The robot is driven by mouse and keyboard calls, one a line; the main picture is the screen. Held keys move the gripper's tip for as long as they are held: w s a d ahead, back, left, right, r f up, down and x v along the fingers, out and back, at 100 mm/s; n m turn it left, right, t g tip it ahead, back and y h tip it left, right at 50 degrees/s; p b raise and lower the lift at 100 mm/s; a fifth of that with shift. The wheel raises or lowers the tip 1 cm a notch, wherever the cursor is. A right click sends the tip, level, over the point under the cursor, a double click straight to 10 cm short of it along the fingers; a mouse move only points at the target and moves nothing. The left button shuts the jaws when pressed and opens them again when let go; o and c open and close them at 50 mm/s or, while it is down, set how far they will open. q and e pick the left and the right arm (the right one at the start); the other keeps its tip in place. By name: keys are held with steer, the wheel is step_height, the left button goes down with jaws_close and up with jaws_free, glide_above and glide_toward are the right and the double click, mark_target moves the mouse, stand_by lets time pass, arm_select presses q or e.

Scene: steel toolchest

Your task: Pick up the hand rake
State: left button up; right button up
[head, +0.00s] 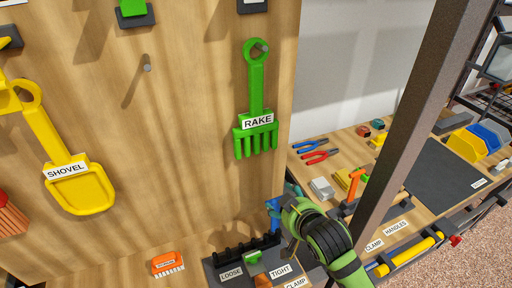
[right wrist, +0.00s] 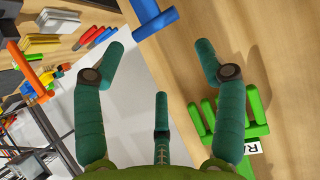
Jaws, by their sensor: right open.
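The green hand rake (head: 257,92), labelled RAKE, hangs tines down from a peg on the upright wooden board. Its tines and part of its label also show at the lower right of the right wrist view (right wrist: 258,104), partly hidden behind one finger. My right gripper (head: 284,203) is below and to the right of the rake in the head view, apart from it. In the right wrist view its teal fingers (right wrist: 160,55) are spread wide with nothing between them. My left gripper is not in view.
A yellow shovel (head: 78,188) hangs at the left, and an empty peg (head: 147,67) is between it and the rake. A dark post (head: 409,105) stands at the right, before a bench with tools.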

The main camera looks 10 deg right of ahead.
mark_target(261, 96)
steer(key=w+a+r+t, duration=0.1)
steer(key=w+r+t, duration=0.1)
steer(key=r, duration=0.6)
steer(key=w+a+r+t+y+p, duration=0.1)
steer(key=w+r+t, duration=0.1)
steer(key=r, duration=0.6)
steer(key=w+a+r+t+y, duration=0.1)
steer(key=w+r+t, duration=0.1)
steer(key=r, duration=0.7)
steer(key=shift+a+r+n+p, duration=0.1)
steer(key=shift+n+p, duration=0.2)
steer(key=w+p, duration=0.1)
steer(key=w, duration=0.1)
steer(key=w+a+p, duration=0.1)
steer(key=w, duration=0.2)
steer(key=shift+r+p, duration=0.15)
steer(key=shift+p, duration=0.2)
steer(key=shift+w+a+f, duration=0.15)
steer(key=shift+w+f, duration=0.05)
steer(key=shift+w, duration=0.3)
jaws_close()
